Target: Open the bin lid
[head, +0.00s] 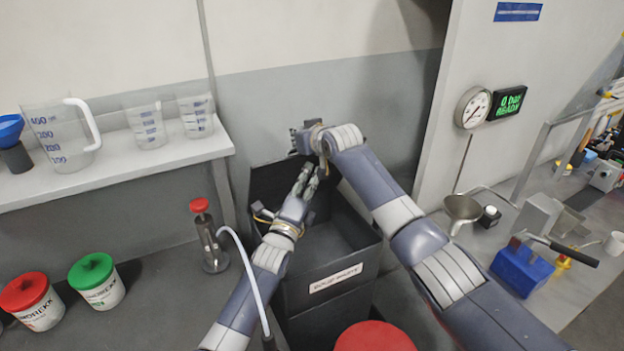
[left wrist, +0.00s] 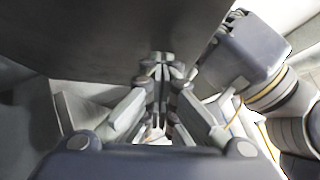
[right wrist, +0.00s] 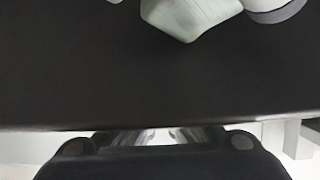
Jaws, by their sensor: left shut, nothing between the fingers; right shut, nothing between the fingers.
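The dark grey bin (head: 312,298) stands against the wall in the middle of the head view, with a white label on its front. Its lid (head: 268,185) is raised and leans up at the back, and the bin's inside shows. My left gripper (head: 307,174) is shut and empty in front of the lid's inner face; its closed fingers show close to a dark panel in the left wrist view (left wrist: 161,75). My right gripper (head: 304,140) is shut and empty at the lid's upper edge. In the right wrist view a dark panel fills most of the picture; whether either gripper touches it, I cannot tell.
A metal flask with a red knob (head: 201,206) and a curved pale tube stand left of the bin. Red-lidded (head: 24,291) and green-lidded (head: 92,270) tubs stand further left. A shelf (head: 150,158) holds measuring jugs. A bench (head: 520,255) with tools is at right. A red round top (head: 374,337) is in front.

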